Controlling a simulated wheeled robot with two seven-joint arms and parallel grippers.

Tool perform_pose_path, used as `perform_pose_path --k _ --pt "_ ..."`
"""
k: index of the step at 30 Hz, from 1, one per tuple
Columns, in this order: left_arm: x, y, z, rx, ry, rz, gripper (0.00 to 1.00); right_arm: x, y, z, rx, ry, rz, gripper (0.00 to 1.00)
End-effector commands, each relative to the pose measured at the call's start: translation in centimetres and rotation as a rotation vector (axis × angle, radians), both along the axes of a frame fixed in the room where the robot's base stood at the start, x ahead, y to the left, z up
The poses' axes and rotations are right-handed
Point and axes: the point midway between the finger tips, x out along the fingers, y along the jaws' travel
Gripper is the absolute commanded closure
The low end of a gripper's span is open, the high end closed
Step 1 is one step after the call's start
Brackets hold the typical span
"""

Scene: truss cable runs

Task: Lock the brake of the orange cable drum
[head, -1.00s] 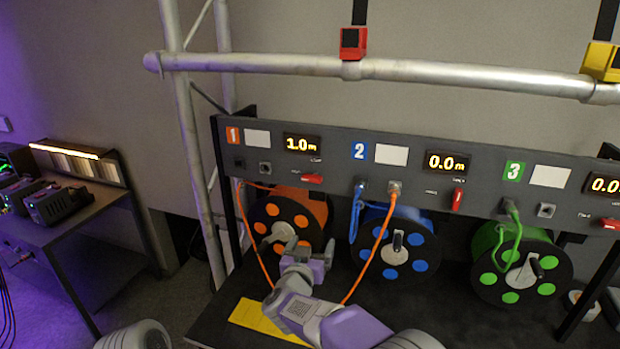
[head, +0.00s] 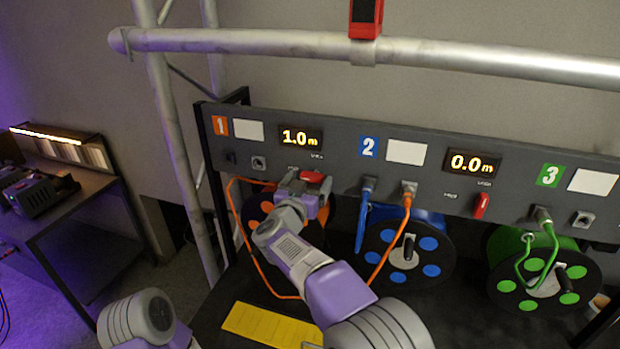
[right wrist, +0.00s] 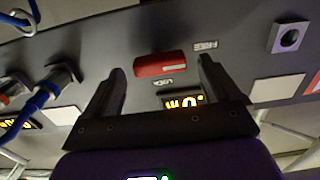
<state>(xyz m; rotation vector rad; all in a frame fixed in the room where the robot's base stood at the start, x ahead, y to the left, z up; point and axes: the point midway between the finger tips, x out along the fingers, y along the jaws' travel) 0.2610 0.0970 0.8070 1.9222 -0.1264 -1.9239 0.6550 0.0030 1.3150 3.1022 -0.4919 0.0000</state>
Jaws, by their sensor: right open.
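The orange cable drum (head: 257,213) sits under panel section 1, partly hidden behind my right arm. Its red brake lever (head: 313,177) lies level below the lit 1.0 m display (head: 300,137). In the right wrist view, which is upside down, the red lever (right wrist: 160,65) lies between the small LOCK and FREE labels. My right gripper (head: 304,187) is open in front of the panel, also in the wrist view (right wrist: 162,75), with one finger beyond each end of the lever. I see no grip on it. My left gripper is out of view.
An orange cable (head: 385,252) loops from the orange drum to a socket in section 2, beside a blue plug (head: 368,186). Blue (head: 430,243) and green (head: 567,298) drums stand to the right. The second red lever (head: 481,205) is upright. A yellow plate (head: 268,326) lies in front.

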Motion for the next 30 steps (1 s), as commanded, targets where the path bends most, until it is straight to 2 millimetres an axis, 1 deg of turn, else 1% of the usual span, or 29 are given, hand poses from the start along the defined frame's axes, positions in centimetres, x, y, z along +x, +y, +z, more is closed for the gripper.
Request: perform_pose_path --k 1,4,12,13,21,24,30 --pt "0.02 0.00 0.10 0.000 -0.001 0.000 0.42 0.49 -0.23 0.03 0.000 -0.001 -0.002 0.11" --pt "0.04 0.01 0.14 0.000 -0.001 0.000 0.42 1.01 -0.32 -0.02 0.000 0.000 0.000 0.11" --pt "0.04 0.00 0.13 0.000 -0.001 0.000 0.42 1.19 -0.40 -0.03 0.001 0.000 0.001 0.11" --pt "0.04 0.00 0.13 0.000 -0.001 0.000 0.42 1.19 -0.40 -0.03 0.001 0.000 0.001 0.12" --pt "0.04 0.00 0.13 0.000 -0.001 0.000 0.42 1.17 -0.39 -0.02 0.001 0.000 0.000 0.54" --pt "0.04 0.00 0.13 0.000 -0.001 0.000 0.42 1.16 -0.38 -0.02 0.001 0.000 0.001 0.67" --pt "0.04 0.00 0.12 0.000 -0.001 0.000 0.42 1.16 -0.41 -0.01 0.014 -0.005 0.000 0.67"
